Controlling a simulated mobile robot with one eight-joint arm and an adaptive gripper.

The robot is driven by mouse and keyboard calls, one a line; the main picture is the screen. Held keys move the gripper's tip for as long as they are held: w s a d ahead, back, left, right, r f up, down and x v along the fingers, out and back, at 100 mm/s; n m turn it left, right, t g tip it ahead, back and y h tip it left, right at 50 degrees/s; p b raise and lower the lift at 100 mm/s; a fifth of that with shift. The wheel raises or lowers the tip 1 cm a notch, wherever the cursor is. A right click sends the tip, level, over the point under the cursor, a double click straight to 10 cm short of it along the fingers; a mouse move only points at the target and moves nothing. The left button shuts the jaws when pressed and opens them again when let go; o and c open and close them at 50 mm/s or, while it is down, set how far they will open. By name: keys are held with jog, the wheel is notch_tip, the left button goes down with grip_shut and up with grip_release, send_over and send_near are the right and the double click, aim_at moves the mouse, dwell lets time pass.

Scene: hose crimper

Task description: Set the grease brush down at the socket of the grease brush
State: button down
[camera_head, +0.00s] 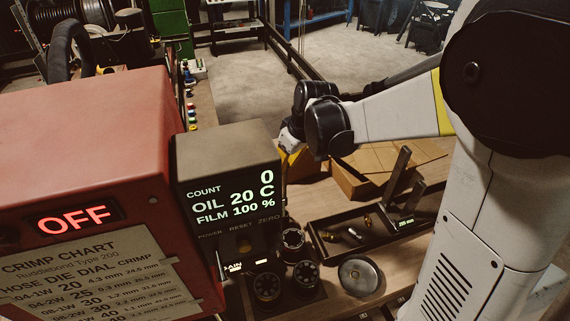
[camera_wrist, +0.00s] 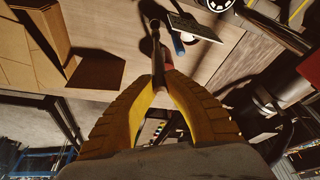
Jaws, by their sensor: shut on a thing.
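My gripper (camera_wrist: 160,74) has yellow ribbed fingers, closed together on a slim dark piece, which I take to be the grease brush (camera_wrist: 156,42). It sticks out past the fingertips over the wooden bench; its bristles cannot be made out. In the head view my gripper (camera_head: 288,157) is mostly hidden behind the display box, with only a little yellow showing. I cannot clearly identify the brush's socket. A dark plate (camera_wrist: 192,27) with a blue cylinder (camera_wrist: 178,44) beside it lies just right of the brush in the wrist view.
The red crimper (camera_head: 90,120) and its display box (camera_head: 228,150) block the left. A dark tray (camera_head: 375,238) with small fittings, a round metal disc (camera_head: 358,275) and black dies (camera_head: 305,273) stand in front. Cardboard boxes (camera_head: 375,172) lie behind the tray.

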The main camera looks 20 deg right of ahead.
aim_at(285, 198)
notch_tip(285, 198, down, 11)
jog(key=b, duration=0.8)
jog(key=shift+b, duration=0.3)
jog(key=shift+f+b, duration=0.3)
jog(key=c, duration=1.5)
grip_release()
jog(key=shift+o, duration=0.2)
jog(key=v, duration=1.2)
